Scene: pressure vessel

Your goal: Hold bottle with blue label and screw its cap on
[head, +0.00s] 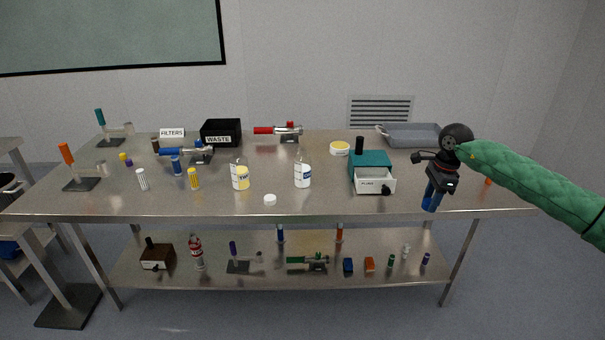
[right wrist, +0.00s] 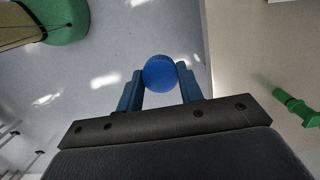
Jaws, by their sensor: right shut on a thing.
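The bottle with the blue label (head: 303,177) stands upright near the middle of the table. A similar bottle with a yellow label (head: 240,178) stands to its left. A small white cap (head: 270,199) lies near the table's front edge between them; it is apart from both bottles. My right gripper (head: 431,204) points down by the front right edge of the table, well to the right of the bottles. In the right wrist view its blue fingers are shut on a round blue cap-like thing (right wrist: 160,73). My left gripper is not in view.
A teal box with an open white drawer (head: 375,183) stands between the blue-label bottle and my right gripper. A grey tray (head: 415,136) and a black waste bin (head: 221,133) stand at the back. The lower shelf (head: 210,273) holds several things.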

